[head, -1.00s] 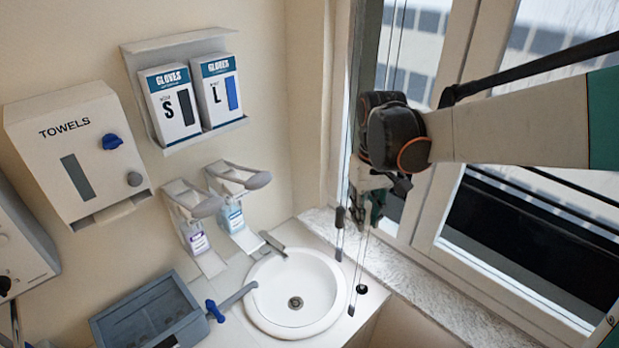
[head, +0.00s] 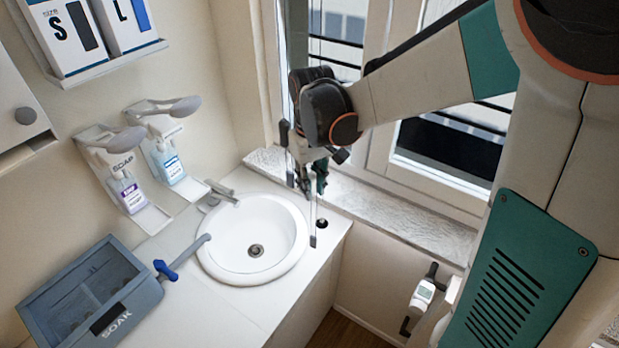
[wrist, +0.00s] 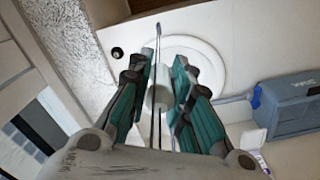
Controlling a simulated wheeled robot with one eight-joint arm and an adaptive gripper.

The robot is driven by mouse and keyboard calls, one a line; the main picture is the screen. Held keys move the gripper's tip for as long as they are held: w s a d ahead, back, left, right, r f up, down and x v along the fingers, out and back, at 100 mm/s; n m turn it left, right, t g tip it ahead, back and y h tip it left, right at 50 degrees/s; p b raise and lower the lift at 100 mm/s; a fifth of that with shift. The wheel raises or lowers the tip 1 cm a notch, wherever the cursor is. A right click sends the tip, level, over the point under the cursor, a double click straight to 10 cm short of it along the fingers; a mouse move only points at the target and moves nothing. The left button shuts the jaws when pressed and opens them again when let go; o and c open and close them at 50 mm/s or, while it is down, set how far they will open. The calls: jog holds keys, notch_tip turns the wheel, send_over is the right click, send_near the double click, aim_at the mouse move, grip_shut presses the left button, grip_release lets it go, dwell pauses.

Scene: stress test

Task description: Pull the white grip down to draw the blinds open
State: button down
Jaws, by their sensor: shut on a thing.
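My gripper (head: 316,188) hangs in front of the window frame, above the back right of the counter. In the wrist view its green fingers (wrist: 160,97) are closed around the white grip (wrist: 151,99), a small pale cylinder on a thin cord. The grip is hidden by the fingers in the head view. A cord runs below the fingers to a dark end piece (head: 313,236). The window's upper part and the blinds are out of view.
A white sink (head: 290,272) and a black knob (head: 322,223) are on the counter below. A marble sill (head: 385,214) runs to the right. A grey soak tray (head: 88,293) and soap dispensers (head: 130,194) are at left. A handheld device (head: 423,294) hangs on the lower wall.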

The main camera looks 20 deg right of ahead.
aim_at(312, 173)
dwell(0.3)
jog(key=c, duration=1.4)
grip_release()
jog(key=shift+c, duration=0.2)
notch_tip(312, 173, up, 12)
jog(key=shift+s+f, duration=0.1)
jog(key=s+f+t+b, duration=0.2)
jog(key=s+f+b, duration=0.3)
jog(key=f+b, duration=0.2)
jog(key=s+f+m+t+b, duration=0.1)
jog(key=s+f+t+b, duration=0.1)
jog(key=s+f+b, duration=0.2)
jog(key=s+f+t+b, duration=0.3)
jog(key=s+f+b, duration=0.2)
jog(key=f+b, duration=0.5)
notch_tip(312, 173, down, 3)
jog(key=shift+s+f+m, duration=0.1)
jog(key=shift+s+m, duration=0.25)
jog(key=shift+m, duration=0.05)
